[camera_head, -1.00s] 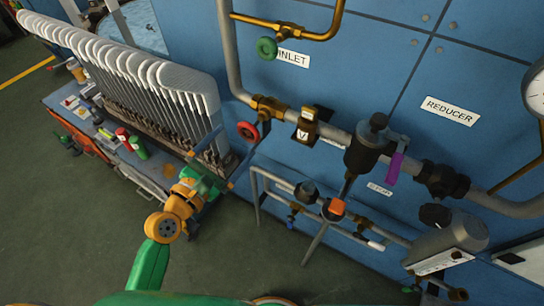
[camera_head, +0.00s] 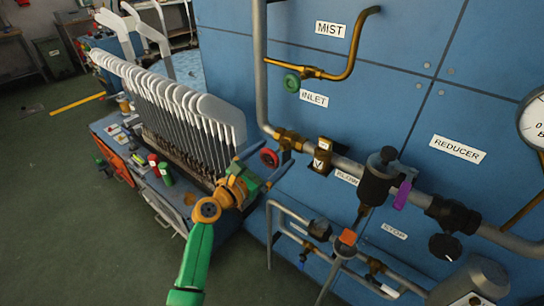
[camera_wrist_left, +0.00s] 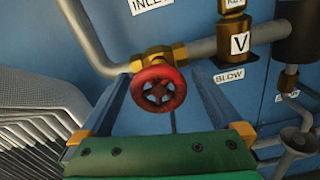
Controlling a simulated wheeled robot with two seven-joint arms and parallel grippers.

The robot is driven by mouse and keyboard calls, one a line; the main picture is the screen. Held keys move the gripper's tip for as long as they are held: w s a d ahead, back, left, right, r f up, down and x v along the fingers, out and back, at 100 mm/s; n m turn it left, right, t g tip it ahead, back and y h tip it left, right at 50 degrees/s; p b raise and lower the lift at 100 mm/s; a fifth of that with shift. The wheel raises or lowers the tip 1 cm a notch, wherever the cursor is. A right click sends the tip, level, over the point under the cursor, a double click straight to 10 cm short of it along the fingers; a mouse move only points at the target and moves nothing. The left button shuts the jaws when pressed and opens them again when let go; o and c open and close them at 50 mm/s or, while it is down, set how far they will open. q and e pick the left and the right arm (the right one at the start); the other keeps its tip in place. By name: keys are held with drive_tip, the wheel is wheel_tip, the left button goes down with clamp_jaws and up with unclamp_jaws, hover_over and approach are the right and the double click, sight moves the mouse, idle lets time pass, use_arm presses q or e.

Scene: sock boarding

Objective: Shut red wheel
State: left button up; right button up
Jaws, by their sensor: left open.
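The red wheel (camera_head: 269,157) sits on a brass valve on the grey pipe, below the INLET label (camera_head: 313,98). My left gripper (camera_head: 275,154) is open, with its blue-grey fingers reaching toward the wall at the wheel. In the left wrist view the red wheel (camera_wrist_left: 160,88) shows face-on between the two spread fingers, one to each side. I cannot tell whether the fingers reach past its rim; no contact shows. My right gripper is not in view.
A row of white sock boards (camera_head: 170,100) stands close to the left of my arm. A green wheel (camera_head: 292,82) is above. A brass block marked V (camera_head: 322,157) is just right of the red wheel.

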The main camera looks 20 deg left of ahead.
use_arm(q)
drive_tip(key=shift+w+a+f, duration=0.1)
drive_tip(key=c, duration=1.3)
